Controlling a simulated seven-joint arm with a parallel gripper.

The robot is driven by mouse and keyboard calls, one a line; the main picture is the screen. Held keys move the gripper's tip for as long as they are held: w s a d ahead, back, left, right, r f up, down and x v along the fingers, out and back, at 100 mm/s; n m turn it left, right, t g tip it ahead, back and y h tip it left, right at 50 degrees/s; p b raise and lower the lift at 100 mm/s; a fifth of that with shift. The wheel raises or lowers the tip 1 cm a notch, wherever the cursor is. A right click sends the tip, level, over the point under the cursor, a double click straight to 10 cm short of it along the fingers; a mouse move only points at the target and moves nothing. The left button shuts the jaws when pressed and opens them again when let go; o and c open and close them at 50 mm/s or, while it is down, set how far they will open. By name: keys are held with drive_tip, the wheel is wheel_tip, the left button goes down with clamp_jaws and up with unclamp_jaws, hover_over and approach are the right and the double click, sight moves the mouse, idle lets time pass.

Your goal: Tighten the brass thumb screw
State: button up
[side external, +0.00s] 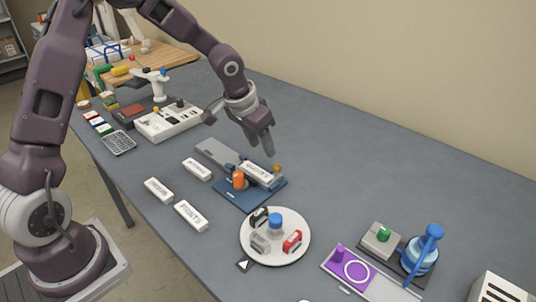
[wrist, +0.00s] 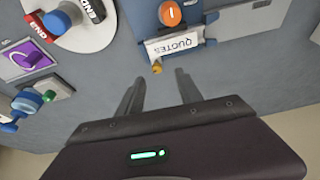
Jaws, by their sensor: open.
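The brass thumb screw (side external: 277,168) is a small gold knob at the wall-side end of a white block (side external: 256,174) on a blue base (side external: 262,195). In the wrist view the brass screw (wrist: 156,68) sticks out beside the block labelled QUOTES (wrist: 174,46). My gripper (side external: 268,150) is open and empty, pointing down above and just behind the screw. In the wrist view the tips of my gripper (wrist: 157,80) lie either side of the screw's line, with the screw slightly beyond them. I cannot tell the exact height gap.
An orange knob (side external: 238,179) stands on the same base, near the block. Several loose white label blocks (side external: 190,215) lie in front. A round white turntable (side external: 262,254) and a purple plate (side external: 350,268) are to the right. The table toward the wall is clear.

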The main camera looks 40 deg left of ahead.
sight(277, 166)
drive_tip(key=shift+m+t, duration=0.3)
drive_tip(key=shift+m, duration=0.3)
drive_tip(key=x, duration=0.9)
drive_tip(key=shift+w+d+r, duration=0.15)
drive_tip(key=shift+w+d, duration=0.25)
clamp_jaws()
